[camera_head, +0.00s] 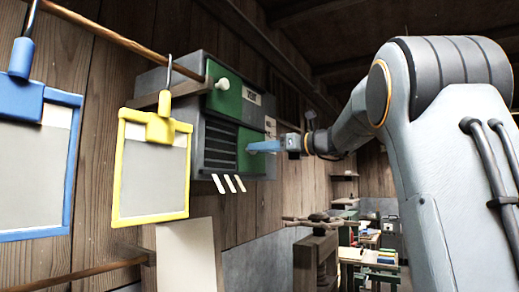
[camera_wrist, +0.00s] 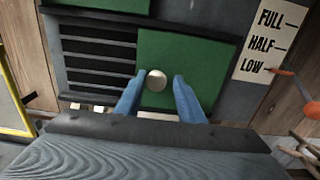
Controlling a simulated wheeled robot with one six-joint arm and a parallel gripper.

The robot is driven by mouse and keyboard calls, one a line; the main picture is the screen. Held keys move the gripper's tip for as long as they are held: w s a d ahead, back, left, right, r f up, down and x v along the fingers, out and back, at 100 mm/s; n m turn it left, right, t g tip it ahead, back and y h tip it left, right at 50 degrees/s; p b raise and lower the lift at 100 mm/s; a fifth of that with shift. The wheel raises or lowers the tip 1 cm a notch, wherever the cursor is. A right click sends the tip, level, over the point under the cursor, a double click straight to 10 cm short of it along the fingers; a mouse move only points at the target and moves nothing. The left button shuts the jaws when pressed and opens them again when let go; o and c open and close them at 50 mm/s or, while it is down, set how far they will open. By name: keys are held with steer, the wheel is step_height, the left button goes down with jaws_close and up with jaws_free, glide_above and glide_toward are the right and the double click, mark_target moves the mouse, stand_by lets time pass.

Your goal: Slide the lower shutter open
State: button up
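The lower shutter (camera_head: 246,161) is a green panel on the right part of a grey box, with dark slats (camera_head: 220,145) uncovered to its left. In the wrist view the lower shutter (camera_wrist: 205,55) fills the middle right, with slats (camera_wrist: 98,55) to its left. Its pale round knob (camera_wrist: 156,80) sits between the blue fingertips of my gripper (camera_wrist: 158,88). The fingers are apart, with a visible gap on the knob's right; the left fingertip is very close to it, and I cannot tell if it touches. In the head view my gripper (camera_head: 252,147) hides the knob.
An upper green shutter (camera_head: 226,100) with a white knob (camera_head: 222,84) is above. A label reading FULL, HALF, LOW (camera_wrist: 268,40) is to the right, near an orange-tipped pointer (camera_wrist: 311,110). Yellow (camera_head: 120,180) and blue (camera_head: 72,160) frames hang left from a rod (camera_head: 120,38).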

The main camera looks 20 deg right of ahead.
steer(key=shift+o, duration=1)
steer(key=shift+d, duration=0.25)
steer(key=b+v, duration=0.3)
steer(key=v, duration=0.4)
steer(key=shift+s, duration=0.3)
steer(key=s+a+f+n+g+h, duration=0.2)
steer(key=a+f+n+g, duration=0.1)
steer(key=f, duration=1)
steer(key=s+a+f+n+g+h+b, duration=0.1)
steer(key=a+f+n+g+h, duration=0.15)
steer(key=f, duration=1.05)
steer(key=s+a+f+n+g+h, duration=0.15)
steer(key=a+f+n, duration=0.25)
steer(key=f, duration=0.8)
steer(key=s+a+f+n+g+h, duration=0.1)
steer(key=s+f+n+g+h, duration=0.1)
steer(key=s+f+n, duration=0.7)
steer(key=s+a+f+n+g+h+b, duration=0.1)
steer(key=s+a+f+n+g+h, duration=0.1)
steer(key=s+f+n, duration=0.7)
steer(key=s+f+g+h, duration=0.1)
steer(key=s+f, duration=0.4)
steer(key=f, duration=0.3)
steer(key=shift+h, duration=0.3)
